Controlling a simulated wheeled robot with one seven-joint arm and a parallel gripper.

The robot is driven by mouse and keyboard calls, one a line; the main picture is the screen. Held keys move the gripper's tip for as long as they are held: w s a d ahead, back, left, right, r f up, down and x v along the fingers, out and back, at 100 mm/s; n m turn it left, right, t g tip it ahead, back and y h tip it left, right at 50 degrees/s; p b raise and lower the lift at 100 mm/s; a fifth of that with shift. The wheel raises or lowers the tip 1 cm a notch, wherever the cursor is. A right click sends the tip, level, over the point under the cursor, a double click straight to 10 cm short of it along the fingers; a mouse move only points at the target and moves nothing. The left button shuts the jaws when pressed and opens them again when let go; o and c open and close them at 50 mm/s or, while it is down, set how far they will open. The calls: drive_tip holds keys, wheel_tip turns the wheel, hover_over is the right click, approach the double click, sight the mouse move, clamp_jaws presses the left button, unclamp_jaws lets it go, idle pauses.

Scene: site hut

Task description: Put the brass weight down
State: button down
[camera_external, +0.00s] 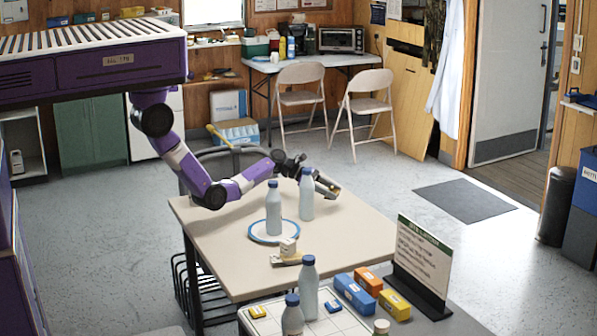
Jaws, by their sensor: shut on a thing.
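My gripper (328,185) is over the far right part of the beige table, partly hidden behind a bottle. It is shut on a small brass-coloured thing at its tip, which I take to be the brass weight (335,190); its outline is small and hard to make out. I cannot tell whether the weight touches the table. The grey-blue bottle (306,195) stands upright in front of my gripper. Another such bottle (273,208) stands on a white plate with a blue rim (251,232).
A small cream object on a yellowish base (287,252) sits near the table's front edge. The table's (350,240) right side is clear. In front are a white tray (262,328), more bottles, blue, orange and yellow boxes, and a standing sign (422,262). Folding chairs stand behind.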

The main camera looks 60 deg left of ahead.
sight(331, 210)
drive_tip(key=shift+f+b, duration=0.5)
drive_tip(key=shift+f, duration=2.15)
drive_tip(key=shift+f, duration=0.15)
drive_tip(key=c, duration=0.6)
unclamp_jaws()
drive_tip(key=shift+o, duration=0.2)
drive_tip(key=p+v, duration=0.1)
drive_tip(key=v, duration=1.1)
drive_tip(key=shift+p, duration=0.4)
